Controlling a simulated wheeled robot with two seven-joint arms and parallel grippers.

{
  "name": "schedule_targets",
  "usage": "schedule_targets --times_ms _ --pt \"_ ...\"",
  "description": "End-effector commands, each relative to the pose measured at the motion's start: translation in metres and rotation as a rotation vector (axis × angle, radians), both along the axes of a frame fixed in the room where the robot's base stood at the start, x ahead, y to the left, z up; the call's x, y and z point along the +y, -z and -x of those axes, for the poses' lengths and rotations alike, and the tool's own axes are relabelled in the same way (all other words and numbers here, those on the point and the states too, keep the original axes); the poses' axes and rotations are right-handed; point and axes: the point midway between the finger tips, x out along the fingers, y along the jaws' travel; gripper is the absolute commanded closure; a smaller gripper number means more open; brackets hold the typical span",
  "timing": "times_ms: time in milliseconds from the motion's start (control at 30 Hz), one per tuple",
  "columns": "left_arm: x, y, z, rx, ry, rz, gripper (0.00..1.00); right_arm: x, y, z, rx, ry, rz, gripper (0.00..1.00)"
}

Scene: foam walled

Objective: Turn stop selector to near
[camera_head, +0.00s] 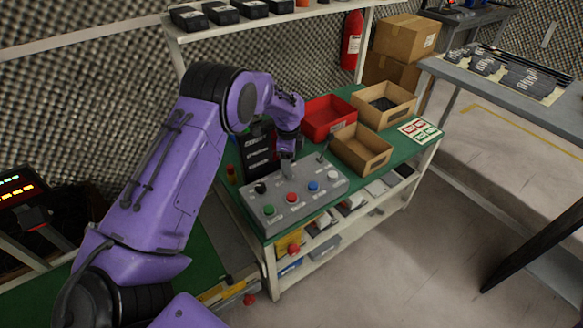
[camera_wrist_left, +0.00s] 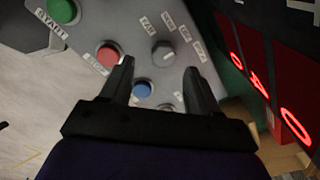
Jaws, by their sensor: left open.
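The grey control panel (camera_head: 300,208) stands on the green bench top. In the left wrist view, the round grey stop selector (camera_wrist_left: 162,52) has a pale mark, and several small labels fan around its upper right side. The labels are too blurred to read surely. My left gripper (camera_wrist_left: 159,68) is open, its fingertips on either side of the selector's line and a little below it in that view; contact cannot be told. In the head view my left gripper (camera_head: 287,170) is over the back of the panel and hides the selector. My right gripper is not in view.
The panel also carries a green button (camera_head: 268,210), a red button (camera_head: 292,197), a blue button (camera_head: 314,187), a white button (camera_head: 333,175) and a black knob (camera_head: 260,188). A dark display (camera_head: 257,150) stands behind. A red bin (camera_head: 328,118) and cardboard trays (camera_head: 362,149) lie beyond.

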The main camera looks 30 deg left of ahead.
Motion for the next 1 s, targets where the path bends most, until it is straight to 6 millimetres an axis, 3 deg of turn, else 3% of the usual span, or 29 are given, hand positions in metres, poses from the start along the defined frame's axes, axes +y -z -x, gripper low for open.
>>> schedule_targets --times_ms 200,533,567,700,733,1000 --pt "-0.001 0.04 -0.004 0.004 0.002 0.0 0.39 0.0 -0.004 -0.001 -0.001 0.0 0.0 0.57" --pt "-0.003 0.048 -0.006 0.003 0.005 0.0 0.39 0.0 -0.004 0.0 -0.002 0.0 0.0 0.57" --pt "-0.003 0.048 -0.006 0.003 0.005 0.0 0.42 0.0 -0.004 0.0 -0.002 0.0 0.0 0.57" --pt "-0.003 0.048 -0.006 0.003 0.005 0.0 0.88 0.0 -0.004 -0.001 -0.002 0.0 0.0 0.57" --pt "-0.003 0.048 -0.006 0.003 0.005 0.0 0.95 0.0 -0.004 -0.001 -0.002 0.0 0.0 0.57" --pt "-0.003 0.048 -0.005 0.004 -0.011 0.0 0.95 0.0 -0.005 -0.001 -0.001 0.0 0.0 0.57"
